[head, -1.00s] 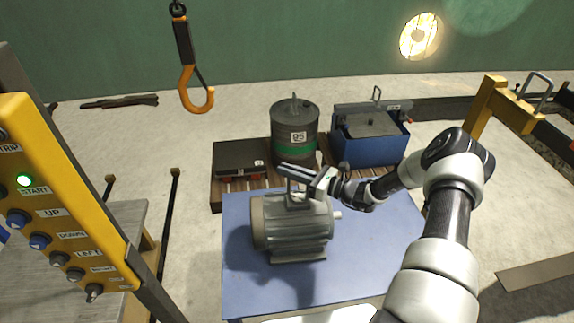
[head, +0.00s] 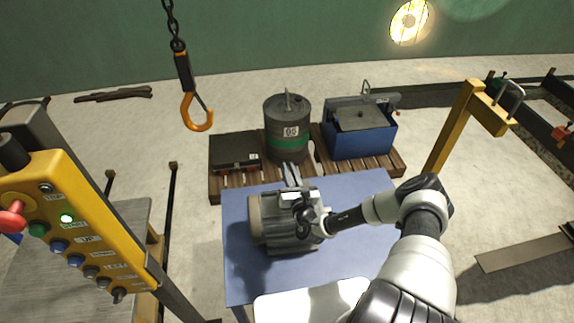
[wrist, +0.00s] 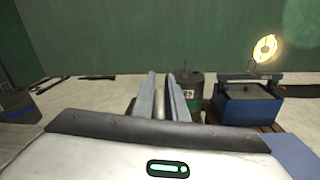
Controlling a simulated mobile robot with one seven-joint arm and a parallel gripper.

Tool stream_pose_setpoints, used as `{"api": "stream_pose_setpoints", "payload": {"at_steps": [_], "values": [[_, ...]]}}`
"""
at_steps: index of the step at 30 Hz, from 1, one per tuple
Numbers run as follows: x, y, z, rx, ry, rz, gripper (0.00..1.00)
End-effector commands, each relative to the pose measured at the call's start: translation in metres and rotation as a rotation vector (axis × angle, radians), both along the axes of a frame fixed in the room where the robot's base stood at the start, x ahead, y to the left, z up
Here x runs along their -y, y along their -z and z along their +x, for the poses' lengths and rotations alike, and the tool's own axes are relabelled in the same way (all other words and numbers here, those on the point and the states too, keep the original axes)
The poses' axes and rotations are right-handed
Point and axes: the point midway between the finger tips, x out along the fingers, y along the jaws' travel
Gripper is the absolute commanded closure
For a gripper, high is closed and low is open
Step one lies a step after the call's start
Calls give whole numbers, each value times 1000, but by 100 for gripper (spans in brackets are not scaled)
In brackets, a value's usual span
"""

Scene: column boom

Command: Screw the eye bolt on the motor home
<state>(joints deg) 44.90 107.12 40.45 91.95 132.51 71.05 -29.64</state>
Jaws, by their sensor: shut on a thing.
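The grey ribbed motor (head: 285,238) lies on its feet on the blue table (head: 365,195) in the head view. My gripper (head: 291,173) is over the motor's top, its fingers pointing away toward the back of the table. In the wrist view the two long fingers (wrist: 166,98) stand close together with a narrow pale piece between them. The gripper is shut on this piece, which I take to be the eye bolt (wrist: 160,106). Its ring and thread are not clear, and my wrist hides where it meets the motor.
Behind the table, a pallet carries a dark drum (head: 288,130), a blue box (head: 358,138) and a flat dark case (head: 235,152). An orange hook (head: 195,110) hangs on a chain at upper left. A yellow button panel (head: 80,225) stands at the left.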

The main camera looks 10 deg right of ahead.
Motion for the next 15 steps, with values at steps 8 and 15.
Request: {"api": "stream_pose_setpoints", "payload": {"at_steps": [8,15], "values": [[0,-5,1,8,108,5,100],[1,-5,1,10,140,5,100]]}}
